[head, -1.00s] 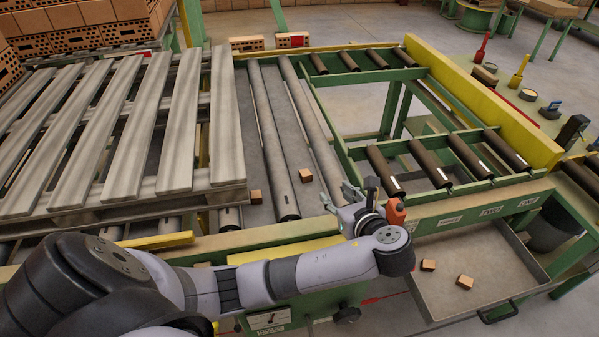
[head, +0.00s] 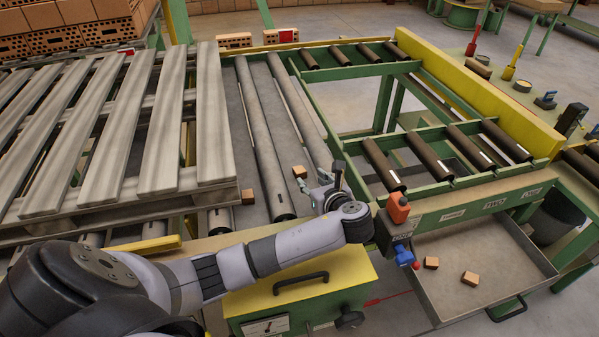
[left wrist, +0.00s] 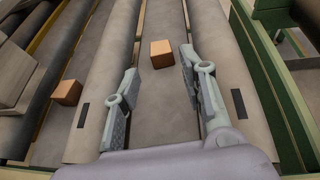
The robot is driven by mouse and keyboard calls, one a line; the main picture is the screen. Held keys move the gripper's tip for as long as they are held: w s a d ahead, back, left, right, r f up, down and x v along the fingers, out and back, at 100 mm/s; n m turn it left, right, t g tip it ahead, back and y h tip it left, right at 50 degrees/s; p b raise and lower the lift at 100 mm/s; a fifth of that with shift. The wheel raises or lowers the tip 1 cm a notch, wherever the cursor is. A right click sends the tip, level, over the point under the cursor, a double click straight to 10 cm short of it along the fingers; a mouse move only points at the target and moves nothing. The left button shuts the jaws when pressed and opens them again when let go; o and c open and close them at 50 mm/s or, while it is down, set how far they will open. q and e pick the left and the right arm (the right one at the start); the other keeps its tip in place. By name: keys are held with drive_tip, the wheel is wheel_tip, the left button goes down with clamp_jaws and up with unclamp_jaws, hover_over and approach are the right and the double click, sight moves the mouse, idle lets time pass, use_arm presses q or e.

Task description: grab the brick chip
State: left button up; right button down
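One brick chip (head: 299,171) lies on the grey bed between two rollers, just beyond my left gripper (head: 318,180). In the left wrist view this chip (left wrist: 161,54) shows ahead of the open fingers (left wrist: 157,85), nearer the right finger and apart from both. A second chip (head: 247,196) lies to the left, beside the pallet; it also shows in the left wrist view (left wrist: 67,92). Two more chips (head: 431,262) (head: 470,278) lie in the metal tray (head: 480,245) at the right. My right gripper is not in view.
Long grey rollers (head: 262,130) flank the chip. A slatted pallet (head: 120,140) stands at the left. A yellow-topped green box (head: 300,285) with a handle is below my arm. An orange and blue device (head: 398,215) hangs at the frame beside my gripper.

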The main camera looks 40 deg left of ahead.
sight(302, 173)
use_arm(q)
drive_tip(key=x, duration=0.7)
drive_tip(key=shift+w+a+f+p, duration=0.2)
drive_tip(key=shift+f+p, duration=0.1)
drive_tip(key=shift+f, duration=0.1)
drive_tip(key=shift+d, duration=0.1)
clamp_jaws()
